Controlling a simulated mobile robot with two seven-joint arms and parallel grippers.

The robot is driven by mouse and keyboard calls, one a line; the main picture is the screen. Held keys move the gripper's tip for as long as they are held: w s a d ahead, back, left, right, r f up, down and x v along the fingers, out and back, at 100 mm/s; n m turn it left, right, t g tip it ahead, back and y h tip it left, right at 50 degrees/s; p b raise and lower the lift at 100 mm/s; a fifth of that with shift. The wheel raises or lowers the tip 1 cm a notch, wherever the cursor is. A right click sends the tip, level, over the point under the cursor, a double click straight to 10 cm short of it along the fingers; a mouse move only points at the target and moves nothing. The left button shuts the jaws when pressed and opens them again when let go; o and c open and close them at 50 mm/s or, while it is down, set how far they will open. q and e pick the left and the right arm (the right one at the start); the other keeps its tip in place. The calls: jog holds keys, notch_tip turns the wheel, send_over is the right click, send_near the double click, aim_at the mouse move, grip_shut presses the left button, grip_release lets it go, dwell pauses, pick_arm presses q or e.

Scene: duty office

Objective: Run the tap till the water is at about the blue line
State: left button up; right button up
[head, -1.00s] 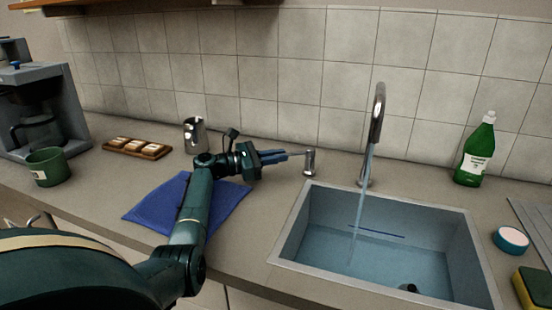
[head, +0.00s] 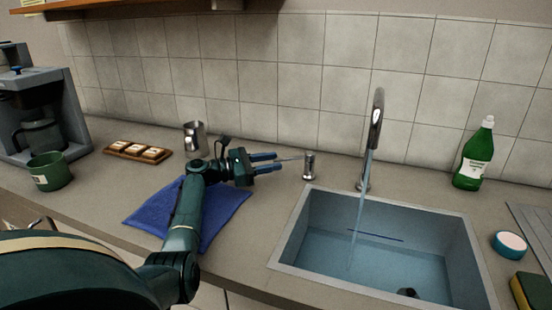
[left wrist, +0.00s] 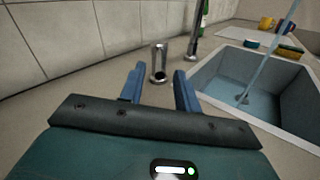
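The tap (head: 376,125) stands behind the sink (head: 283,240), and a stream of water (head: 357,225) runs from it. Water (head: 390,268) covers the sink floor; its far edge appears a little below the blue line (head: 375,236) on the back wall. The tap's lever post (head: 309,166) stands left of the sink, its thin lever pointing left. My left gripper (head: 267,163) is open just left of the post, fingers toward it. In the left wrist view, the post (left wrist: 159,65) shows beyond the parted fingers (left wrist: 158,88). My right gripper is not in view.
A blue cloth (head: 155,212) lies under my left arm. A metal jug (head: 195,140), a tray of pastries (head: 138,150), a green mug (head: 50,171) and a coffee maker stand left.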

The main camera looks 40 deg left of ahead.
pick_arm(q)
jog(key=p+v, duration=0.3)
jog(key=v, duration=0.8)
dwell(6.9)
